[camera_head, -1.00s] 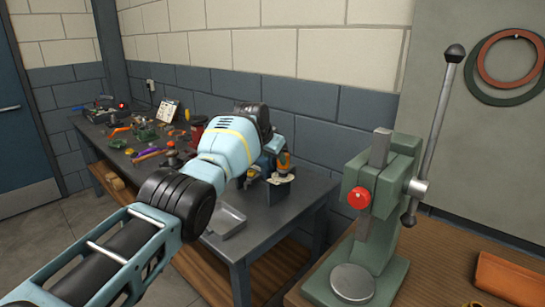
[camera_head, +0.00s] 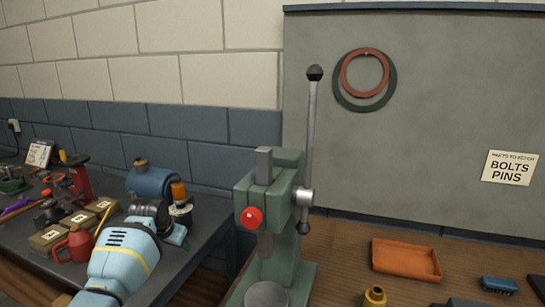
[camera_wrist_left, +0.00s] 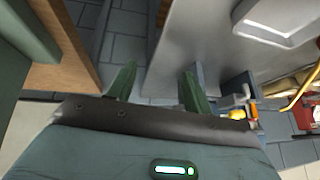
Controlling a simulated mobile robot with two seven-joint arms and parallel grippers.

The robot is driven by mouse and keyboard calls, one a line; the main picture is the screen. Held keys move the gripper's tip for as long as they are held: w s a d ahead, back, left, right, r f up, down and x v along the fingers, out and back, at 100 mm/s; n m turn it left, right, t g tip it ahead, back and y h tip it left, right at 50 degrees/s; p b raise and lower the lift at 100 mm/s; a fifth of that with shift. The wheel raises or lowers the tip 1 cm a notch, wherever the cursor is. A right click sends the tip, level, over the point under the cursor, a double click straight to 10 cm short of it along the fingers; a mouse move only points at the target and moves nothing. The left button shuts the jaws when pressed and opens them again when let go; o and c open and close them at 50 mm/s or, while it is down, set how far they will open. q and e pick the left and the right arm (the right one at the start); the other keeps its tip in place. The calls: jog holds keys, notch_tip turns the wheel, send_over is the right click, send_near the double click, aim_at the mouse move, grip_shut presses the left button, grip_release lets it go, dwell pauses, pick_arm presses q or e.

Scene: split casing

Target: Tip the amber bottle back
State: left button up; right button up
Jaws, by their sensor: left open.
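An orange-amber bottle-like thing (camera_head: 179,191) stands upright near the right end of the grey bench in the head view, just beyond my left gripper. Its lower part looks pale and dark. An orange and white thing (camera_wrist_left: 238,114) in the wrist view, right of the fingers, may be the same one. My left gripper (camera_wrist_left: 158,82) is open, with nothing seen between its two green fingers. In the head view its fingertips are hard to make out, so I cannot tell whether it touches the bottle. My right gripper is in neither view.
A green arbor press (camera_head: 285,225) with a tall lever stands right of my left arm on a wooden bench (camera_head: 345,255). An orange tray (camera_head: 405,259) and a small brass thing (camera_head: 375,297) are there. A blue cylinder (camera_head: 152,181), boxes (camera_head: 78,221) and a red can (camera_head: 75,245) crowd the grey bench.

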pick_arm(q)
jog(key=s+d+f+g, duration=0.1)
jog(key=s+d+f, duration=0.1)
jog(key=s+f, duration=0.9)
jog(key=s+d+f+g, duration=0.1)
jog(key=s+d+f, duration=0.2)
jog(key=s+f, duration=0.8)
jog(key=s+r+n+g, duration=0.1)
jog(key=s+r, duration=0.2)
jog(key=s, duration=1.4)
jog(key=s+r+g, duration=0.1)
jog(key=s+r, duration=0.3)
jog(key=s, duration=1.2)
jog(key=w+d+f+t, duration=0.1)
jog(key=w+f+t, duration=0.2)
jog(key=f, duration=0.2)
jog(key=w+d+f+t+h, duration=0.1)
jog(key=w+d+f+t, duration=0.1)
jog(key=w+f+t, duration=0.1)
jog(key=shift+w+f+t, duration=0.15)
jog(key=shift+f+t, duration=0.55)
jog(key=shift+f, duration=0.6)
jog(key=shift+d, duration=0.1)
